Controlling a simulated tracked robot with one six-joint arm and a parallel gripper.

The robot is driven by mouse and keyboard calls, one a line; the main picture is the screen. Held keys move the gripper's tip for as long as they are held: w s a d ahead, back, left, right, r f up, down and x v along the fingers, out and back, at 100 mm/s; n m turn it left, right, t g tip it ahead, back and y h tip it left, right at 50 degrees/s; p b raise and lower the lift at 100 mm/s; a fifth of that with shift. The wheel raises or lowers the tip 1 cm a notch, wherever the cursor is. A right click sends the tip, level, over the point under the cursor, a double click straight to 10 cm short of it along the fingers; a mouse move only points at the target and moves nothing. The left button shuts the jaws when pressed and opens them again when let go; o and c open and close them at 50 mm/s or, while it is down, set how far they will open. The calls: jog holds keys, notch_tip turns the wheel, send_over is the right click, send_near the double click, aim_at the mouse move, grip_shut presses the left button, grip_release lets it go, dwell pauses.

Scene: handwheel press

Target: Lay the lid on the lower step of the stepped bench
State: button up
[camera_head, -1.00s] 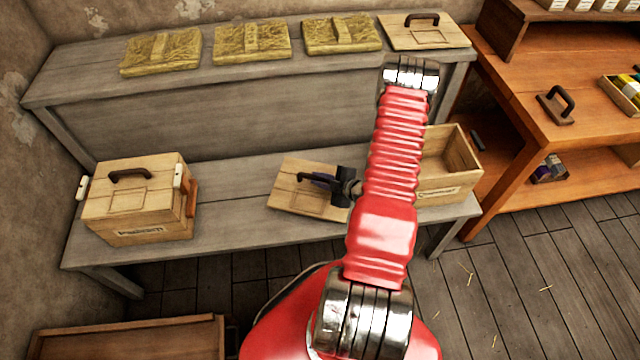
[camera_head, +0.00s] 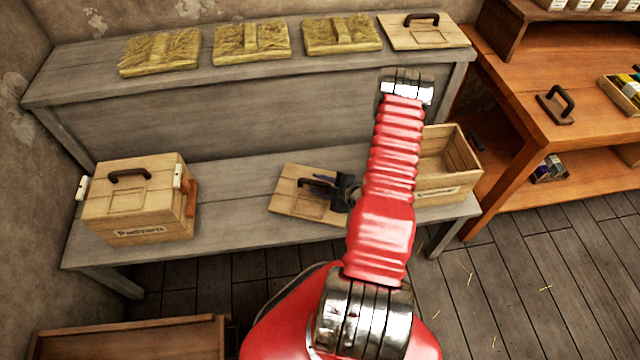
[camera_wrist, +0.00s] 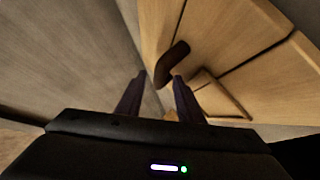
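The lid (camera_head: 292,203), a light wooden board with a dark handle (camera_head: 318,184), appears to lie flat on the lower step (camera_head: 235,200) of the grey stepped bench, between two boxes. Its right end is partly hidden by my gripper and arm. My gripper (camera_head: 333,184) is low at the right end of the handle. In the wrist view my two fingers (camera_wrist: 160,80) stand apart, with the end of the handle (camera_wrist: 172,65) at or between their tips. The lid (camera_wrist: 220,40) fills the right of that view. Whether the fingers touch the handle is hard to tell.
A closed labelled box (camera_head: 137,205) stands at the left of the lower step, an open box (camera_head: 447,165) at its right. The upper step (camera_head: 90,75) holds three straw-like slabs (camera_head: 252,42) and another handled lid (camera_head: 425,32). An orange table (camera_head: 520,65) stands at right.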

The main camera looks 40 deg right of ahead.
jog(key=shift+s, duration=0.1)
jog(key=v, duration=1.1)
jog(key=shift+s+r, duration=0.3)
jog(key=shift+r, duration=0.05)
jog(key=shift+w, duration=0.1)
dwell(0.3)
